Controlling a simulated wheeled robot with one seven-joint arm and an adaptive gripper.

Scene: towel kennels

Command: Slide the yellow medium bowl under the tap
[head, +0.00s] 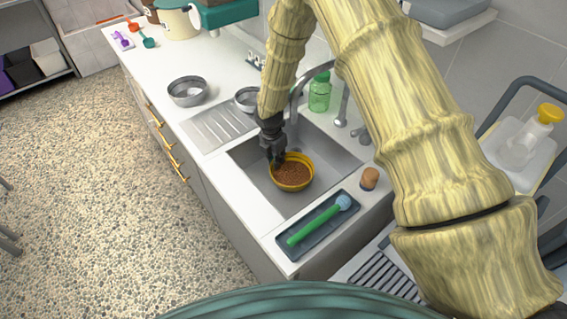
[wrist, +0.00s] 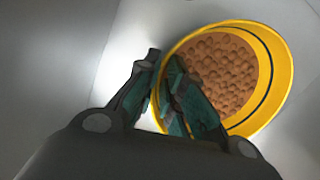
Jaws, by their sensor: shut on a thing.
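The yellow bowl (head: 291,184) stands in the sink basin, filled with brown pellets. In the wrist view the bowl (wrist: 279,62) is at the right, with its near rim between my gripper's fingers. My gripper (head: 275,158) is shut on the bowl's rim at its far left side; it also shows in the wrist view (wrist: 160,82). The tap (head: 296,95) rises behind the basin, near my arm. My arm hides part of the tap and the sink's back edge.
A tray (head: 281,246) with a green brush (head: 318,221) lies in front of the sink. A cork-coloured item (head: 370,178) and a green bottle (head: 320,92) stand beside the basin. Metal bowls (head: 188,90) sit left, near the drainboard (head: 220,124). The basin's left part is clear.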

